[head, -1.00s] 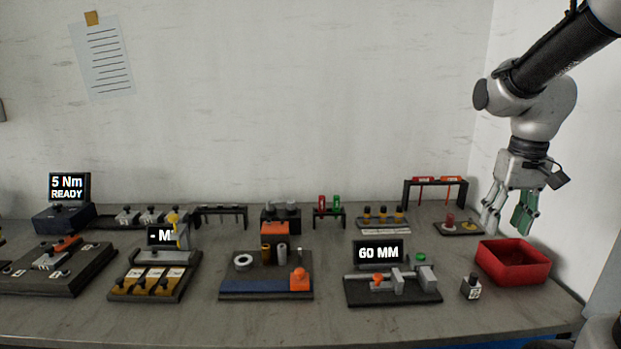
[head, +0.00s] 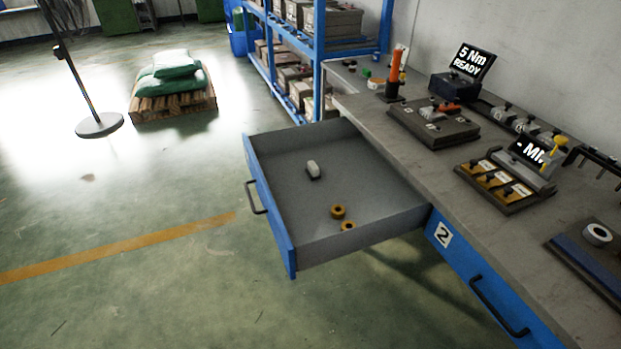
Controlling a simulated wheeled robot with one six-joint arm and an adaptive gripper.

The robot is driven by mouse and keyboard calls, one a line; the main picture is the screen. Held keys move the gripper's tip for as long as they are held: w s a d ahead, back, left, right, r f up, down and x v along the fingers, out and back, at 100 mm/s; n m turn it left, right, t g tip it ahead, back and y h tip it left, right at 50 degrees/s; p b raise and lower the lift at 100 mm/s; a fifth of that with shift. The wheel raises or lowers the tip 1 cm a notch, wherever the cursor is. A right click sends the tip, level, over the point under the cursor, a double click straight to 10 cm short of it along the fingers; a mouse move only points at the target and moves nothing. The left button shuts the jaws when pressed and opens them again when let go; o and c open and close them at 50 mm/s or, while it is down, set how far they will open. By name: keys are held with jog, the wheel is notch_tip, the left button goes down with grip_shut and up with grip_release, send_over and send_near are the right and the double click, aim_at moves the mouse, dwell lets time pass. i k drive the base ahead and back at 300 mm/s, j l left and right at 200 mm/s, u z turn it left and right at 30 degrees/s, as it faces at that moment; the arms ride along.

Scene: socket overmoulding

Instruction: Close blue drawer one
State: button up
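A blue-fronted drawer (head: 268,210) is pulled far out from the left end of the workbench. Its grey tray holds a small pale block (head: 313,169) and two yellow-brown rings (head: 338,211). Its dark handle (head: 255,197) is on the outer side of the blue front. I cannot see a number on this drawer's front. A blue drawer marked 2 (head: 459,262), with a dark handle, sits to its right and looks shut. My gripper is out of view.
The grey bench top (head: 395,150) carries a torque display (head: 469,61), a dark fixture plate (head: 433,124) and other stations. Open green floor (head: 150,280) lies before the open drawer. A blue shelf rack (head: 318,50), a pallet with green sacks (head: 174,95) and a round stand base (head: 99,125) are behind.

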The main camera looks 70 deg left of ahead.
aim_at(383, 204)
jog(key=u, duration=2.75)
